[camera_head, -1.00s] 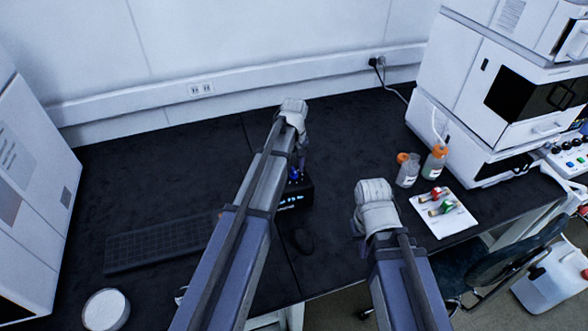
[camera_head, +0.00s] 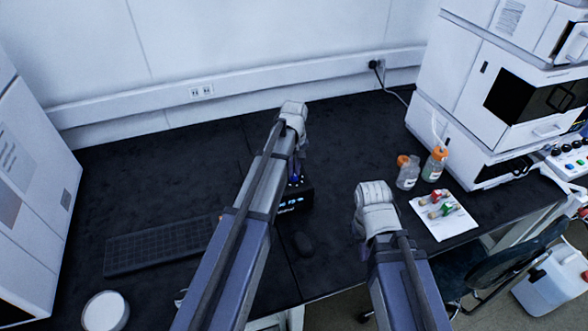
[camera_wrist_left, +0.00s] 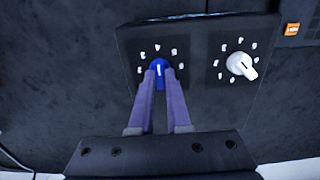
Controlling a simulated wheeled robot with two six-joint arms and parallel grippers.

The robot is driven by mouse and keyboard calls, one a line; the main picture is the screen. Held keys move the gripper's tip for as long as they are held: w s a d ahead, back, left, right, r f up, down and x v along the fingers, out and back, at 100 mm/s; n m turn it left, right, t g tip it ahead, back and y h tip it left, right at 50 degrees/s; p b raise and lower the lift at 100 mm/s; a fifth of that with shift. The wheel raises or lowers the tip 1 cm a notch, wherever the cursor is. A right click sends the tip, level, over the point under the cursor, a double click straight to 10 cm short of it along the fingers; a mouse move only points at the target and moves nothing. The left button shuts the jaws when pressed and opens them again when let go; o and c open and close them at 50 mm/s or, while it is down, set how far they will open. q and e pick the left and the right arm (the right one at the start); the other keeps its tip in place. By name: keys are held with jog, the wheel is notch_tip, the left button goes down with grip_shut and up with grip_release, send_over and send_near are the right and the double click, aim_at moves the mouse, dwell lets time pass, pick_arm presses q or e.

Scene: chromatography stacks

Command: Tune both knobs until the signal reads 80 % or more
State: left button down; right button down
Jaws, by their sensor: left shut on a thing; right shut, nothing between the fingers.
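A black tuning box (camera_head: 306,197) with a lit blue display stands on the bench in the head view, partly hidden by my left arm. Its top (camera_wrist_left: 193,60) fills the middle of the left wrist view, with white marks around two knobs. My left gripper (camera_wrist_left: 159,76) is shut on the blue knob (camera_wrist_left: 158,65), whose white line points roughly toward the top of the view. The white knob (camera_wrist_left: 241,65) to its right is free, its pointer toward the lower right. The display figures are too small to read surely. My right gripper (camera_head: 360,235) is apart from the box, over the bench's front right.
Orange-capped bottles (camera_head: 434,164) and a white tray (camera_head: 459,225) with vials are at the right, beside a white instrument stack (camera_head: 450,75). The back middle of the bench is clear.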

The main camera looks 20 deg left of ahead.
pick_arm(q)
jog(key=shift+m, duration=0.4)
jog(key=m, duration=0.3)
jog(key=shift+m, duration=2.6)
jog(key=c, duration=0.9)
grip_release()
jog(key=shift+r, duration=0.1)
